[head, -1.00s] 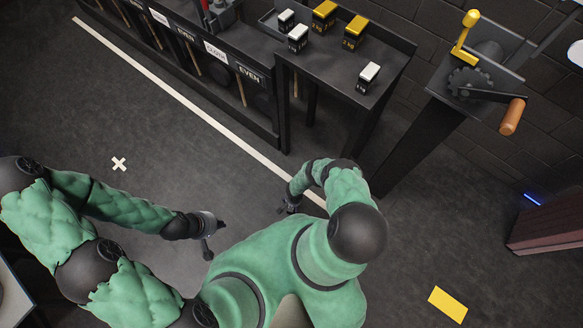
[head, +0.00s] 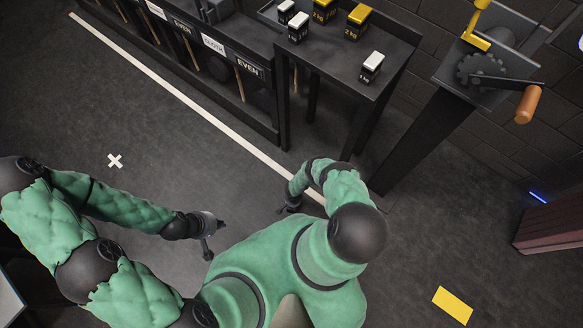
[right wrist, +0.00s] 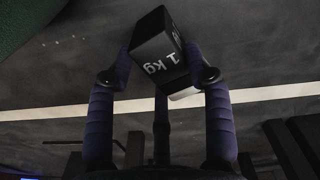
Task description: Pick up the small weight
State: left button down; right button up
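Two yellow-topped 2 kg weights (head: 358,20) (head: 323,11) stand on the table (head: 345,62). A stand with a yellow lever (head: 476,28) and an orange-handled crank (head: 528,103) is to its right. The floor around my arms is clear.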

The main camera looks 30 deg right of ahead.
grip_shut()
jog(key=shift+r, duration=0.1)
